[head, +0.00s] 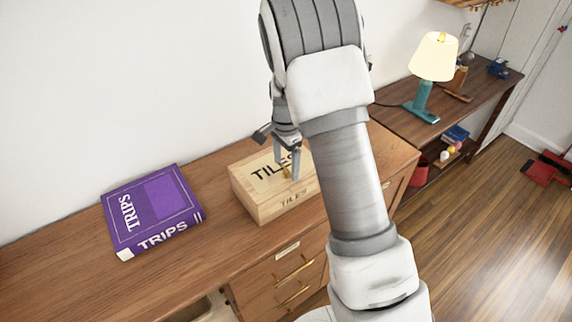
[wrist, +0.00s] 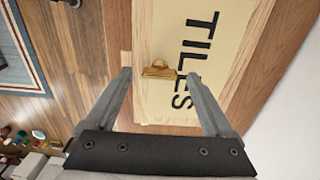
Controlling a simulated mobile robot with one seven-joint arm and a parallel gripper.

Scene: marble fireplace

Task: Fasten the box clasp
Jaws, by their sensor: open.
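The wooden box (head: 262,207) marked "TILES" sits closed on the brown desk, its lid down. It also fills the upper middle of the wrist view (wrist: 210,65). A small brass clasp (wrist: 158,71) is at the box's edge beside the lettering. In the head view the clasp (head: 287,172) shows small beside my fingers. My gripper (head: 287,164) is above the box, fingers pointing down. In the wrist view my open gripper (wrist: 160,76) has one fingertip on each side of the clasp, with nothing held. Whether the fingers touch the box or clasp, I cannot tell.
A purple book (head: 152,210) lies on the desk left of the box. Desk drawers (head: 290,275) are below the box. A teal lamp (head: 428,78) stands on the lower table at right. Bare desk lies between book and box. A white wall is behind.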

